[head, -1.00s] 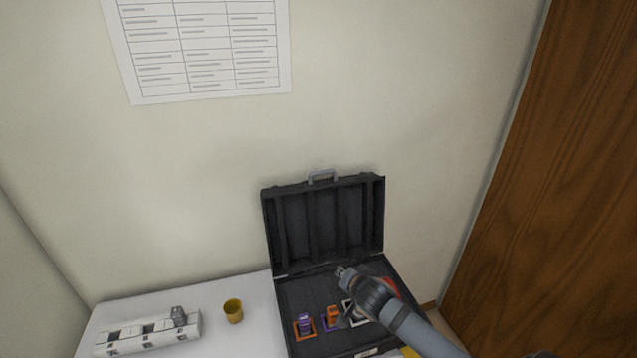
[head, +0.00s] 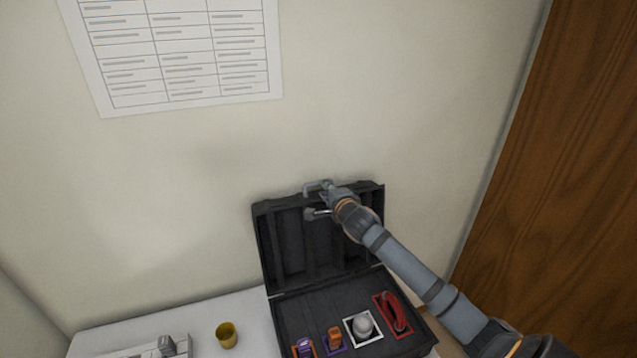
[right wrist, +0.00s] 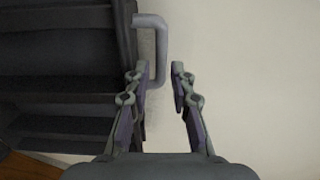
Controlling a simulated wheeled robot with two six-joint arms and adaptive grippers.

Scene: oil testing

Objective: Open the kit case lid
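The black kit case (head: 350,309) stands open on the white table, its lid (head: 290,243) raised upright near the wall. A grey handle (head: 309,190) sits on the lid's top edge. My right gripper (head: 318,199) is at that edge by the handle, its fingers spread. The lid (right wrist: 65,60) fills the left of that view. My left gripper is not in view.
The case base holds a purple item (head: 304,347), an orange item (head: 335,338), a white round item (head: 363,325) and a red item (head: 394,312). A yellow cup (head: 227,335) and a white rack (head: 158,349) stand left. A wooden panel (head: 560,150) is at right.

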